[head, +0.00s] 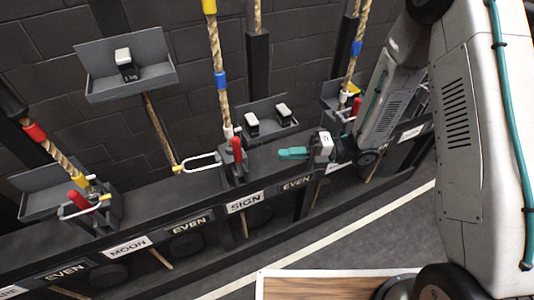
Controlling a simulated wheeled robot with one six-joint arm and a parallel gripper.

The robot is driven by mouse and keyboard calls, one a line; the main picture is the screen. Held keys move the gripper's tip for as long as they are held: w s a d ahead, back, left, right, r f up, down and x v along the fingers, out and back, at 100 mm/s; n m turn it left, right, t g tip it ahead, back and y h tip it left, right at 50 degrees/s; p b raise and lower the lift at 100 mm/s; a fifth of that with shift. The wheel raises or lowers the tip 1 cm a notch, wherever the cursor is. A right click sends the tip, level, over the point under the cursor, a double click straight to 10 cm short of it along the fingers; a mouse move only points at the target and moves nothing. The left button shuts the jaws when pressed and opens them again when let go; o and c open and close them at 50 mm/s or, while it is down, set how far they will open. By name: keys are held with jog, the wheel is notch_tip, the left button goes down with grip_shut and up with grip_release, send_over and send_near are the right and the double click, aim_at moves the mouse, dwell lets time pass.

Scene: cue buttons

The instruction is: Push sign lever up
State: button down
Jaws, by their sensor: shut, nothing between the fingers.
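The SIGN label (245,202) is on the front of the dark rail, near the middle of the head view. Above it stands the sign lever (237,150), a short red handle on a dark bracket at the foot of a rope. The red handle looks roughly upright. My gripper (281,154) has teal fingers and reaches in from the right, pointing left at the lever. It is shut and empty, with a small gap between its tips and the red handle. The fingers hang above the rail, over the EVEN label (296,184).
A white loop with a yellow end (203,162) juts left of the sign lever. Another red lever (78,199) stands by the MOON label (127,247), and one (356,106) stands at right. A grey tray (262,117) with two weights sits behind.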

jog(key=shift+w+d, duration=0.15)
jog(key=shift+d, duration=0.75)
jog(key=shift+w+d, duration=0.15)
jog(key=shift+d, duration=0.75)
jog(key=shift+f, duration=0.1)
